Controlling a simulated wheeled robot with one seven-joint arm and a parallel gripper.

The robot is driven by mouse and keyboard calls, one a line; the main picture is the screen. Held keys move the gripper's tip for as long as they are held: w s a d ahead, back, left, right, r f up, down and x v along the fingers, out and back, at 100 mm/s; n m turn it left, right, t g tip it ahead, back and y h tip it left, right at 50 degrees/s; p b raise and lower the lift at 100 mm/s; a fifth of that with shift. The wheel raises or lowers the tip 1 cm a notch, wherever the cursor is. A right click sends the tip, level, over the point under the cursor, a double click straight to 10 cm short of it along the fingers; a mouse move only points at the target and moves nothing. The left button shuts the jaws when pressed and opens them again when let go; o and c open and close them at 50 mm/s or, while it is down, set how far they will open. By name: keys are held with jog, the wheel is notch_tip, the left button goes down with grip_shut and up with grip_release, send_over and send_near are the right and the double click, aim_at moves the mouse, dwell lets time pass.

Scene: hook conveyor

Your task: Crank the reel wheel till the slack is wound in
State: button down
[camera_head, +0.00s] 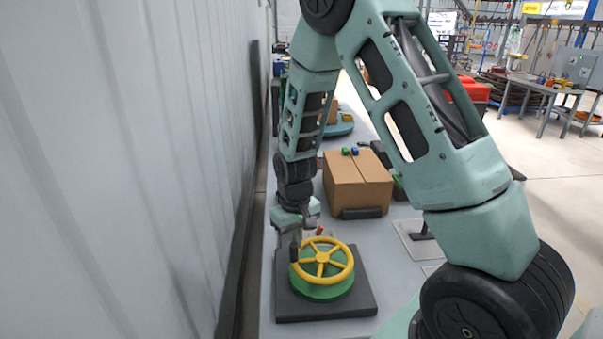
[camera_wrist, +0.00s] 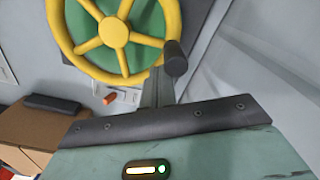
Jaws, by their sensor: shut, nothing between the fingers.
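The yellow spoked reel wheel (camera_head: 322,257) lies flat on a green drum (camera_head: 320,291), which sits on a dark square base plate (camera_head: 350,308). A dark upright crank handle (camera_head: 294,251) stands at the wheel's left rim. In the wrist view the wheel (camera_wrist: 115,33) fills the upper left, and the handle (camera_wrist: 175,58) shows at its lower right rim. My gripper (camera_head: 299,236) points down by the far left rim, close to the handle. Its fingers (camera_wrist: 157,88) are together and empty beside the handle; I cannot tell whether they touch it. No slack line can be made out.
A cardboard box (camera_head: 358,184) stands on the grey bench behind the reel. A small orange item (camera_head: 319,230) lies just beyond the wheel. A corrugated wall (camera_head: 150,180) runs close along the left. A flat light plate (camera_head: 416,240) lies to the right.

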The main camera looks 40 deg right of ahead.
aim_at(305, 274)
jog(key=shift+s+a, duration=0.25)
jog(key=shift+a, duration=0.25)
jog(key=shift+s, duration=0.1)
jog(key=shift+s+a, duration=0.5)
jog(key=shift+s, duration=0.25)
jog(key=shift+s+a, duration=0.45)
jog(key=shift+s, duration=0.25)
jog(key=shift+s, duration=1.8)
